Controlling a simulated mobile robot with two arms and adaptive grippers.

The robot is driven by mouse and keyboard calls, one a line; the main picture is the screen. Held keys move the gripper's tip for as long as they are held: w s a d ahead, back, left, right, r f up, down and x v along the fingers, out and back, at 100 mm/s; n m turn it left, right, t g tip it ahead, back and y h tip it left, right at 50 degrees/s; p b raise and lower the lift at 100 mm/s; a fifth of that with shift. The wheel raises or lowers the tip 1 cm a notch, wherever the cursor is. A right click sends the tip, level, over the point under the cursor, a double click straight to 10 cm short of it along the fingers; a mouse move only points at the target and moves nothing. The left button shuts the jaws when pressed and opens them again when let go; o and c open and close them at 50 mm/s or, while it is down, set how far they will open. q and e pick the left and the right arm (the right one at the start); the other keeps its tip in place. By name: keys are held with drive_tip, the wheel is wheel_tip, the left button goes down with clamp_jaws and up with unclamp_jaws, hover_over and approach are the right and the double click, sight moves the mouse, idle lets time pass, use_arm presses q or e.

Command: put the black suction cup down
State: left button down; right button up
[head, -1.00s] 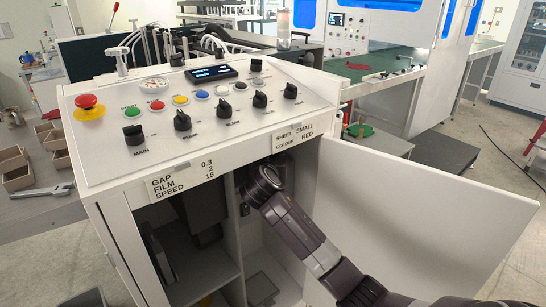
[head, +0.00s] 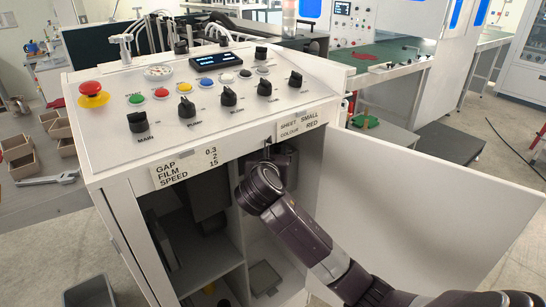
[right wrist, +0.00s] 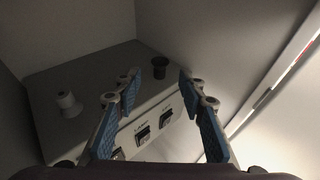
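The black suction cup (right wrist: 160,67) stands upright on a grey ledge (right wrist: 98,78) inside the cabinet, seen in the right wrist view. My right gripper (right wrist: 158,88) is open, with blue-padded fingers apart and nothing between them. The cup shows beyond the gap between the fingertips, apart from both. The black cup cannot be made out there. My left gripper is not in view.
The open cabinet door (head: 420,195) stands right of my right arm. A divider (head: 237,215) is left of it, and the control panel (head: 200,110) with knobs and buttons is above. Labelled black fittings (right wrist: 143,135) line the ledge's front. A grey bin (head: 90,292) is at lower left.

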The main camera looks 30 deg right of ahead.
drive_tip(key=shift+v, duration=2.1)
